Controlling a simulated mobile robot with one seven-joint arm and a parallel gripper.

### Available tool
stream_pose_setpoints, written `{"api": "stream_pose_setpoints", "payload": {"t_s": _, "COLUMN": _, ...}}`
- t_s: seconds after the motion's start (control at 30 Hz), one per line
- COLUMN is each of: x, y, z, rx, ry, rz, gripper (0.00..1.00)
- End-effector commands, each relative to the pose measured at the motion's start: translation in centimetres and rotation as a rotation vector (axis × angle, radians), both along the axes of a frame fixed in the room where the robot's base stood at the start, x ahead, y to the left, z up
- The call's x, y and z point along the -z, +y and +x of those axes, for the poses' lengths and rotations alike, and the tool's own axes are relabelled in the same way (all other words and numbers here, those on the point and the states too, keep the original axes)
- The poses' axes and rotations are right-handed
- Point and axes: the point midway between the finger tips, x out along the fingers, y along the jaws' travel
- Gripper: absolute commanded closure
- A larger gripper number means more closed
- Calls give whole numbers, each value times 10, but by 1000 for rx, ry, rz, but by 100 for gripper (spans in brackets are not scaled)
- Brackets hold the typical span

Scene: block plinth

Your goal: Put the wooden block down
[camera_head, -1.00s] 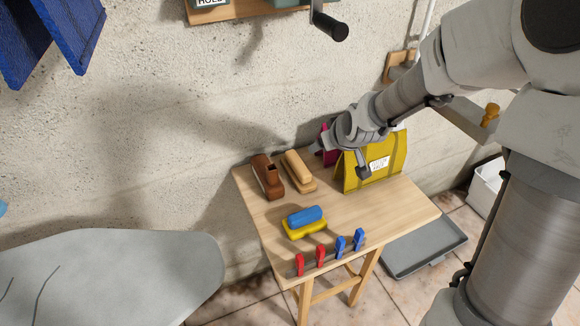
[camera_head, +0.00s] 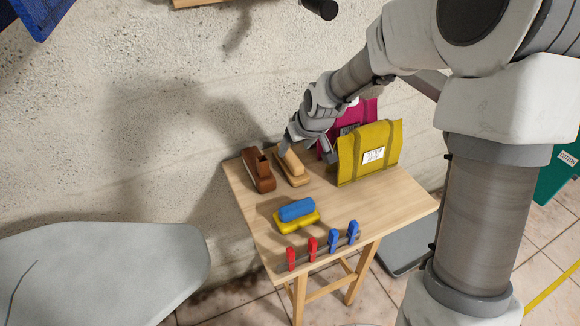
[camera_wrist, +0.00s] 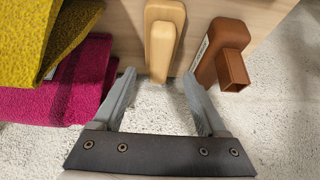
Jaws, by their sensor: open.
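The pale wooden block (camera_head: 291,161) rests on a slightly larger wooden plinth (camera_head: 298,181) at the back of the small table (camera_head: 370,205). In the wrist view the block (camera_wrist: 158,48) overlaps the plinth (camera_wrist: 172,10) beneath it. My gripper (camera_head: 307,154) is at the table's back edge, beside the block. In the wrist view my gripper (camera_wrist: 160,82) is open and empty, with the block's near end just ahead of the gap between the fingers. No finger visibly touches the block.
A brown hollow piece (camera_head: 259,171) stands close left of the block. A yellow bag (camera_head: 366,165) and a magenta bag (camera_head: 367,112) stand to the right. A blue-and-yellow stack (camera_head: 297,213) and several pegs (camera_head: 312,246) are toward the front. The table's right front is clear.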

Motion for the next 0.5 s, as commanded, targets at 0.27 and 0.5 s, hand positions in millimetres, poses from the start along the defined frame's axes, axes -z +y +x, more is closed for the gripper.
{"api": "stream_pose_setpoints", "payload": {"t_s": 0.27, "x": 16, "y": 4, "z": 9, "rx": 1, "ry": 0, "rz": 0, "gripper": 25}}
{"api": "stream_pose_setpoints", "payload": {"t_s": 0.5, "x": 46, "y": 12, "z": 25, "rx": 0, "ry": 1, "rz": 0, "gripper": 25}}
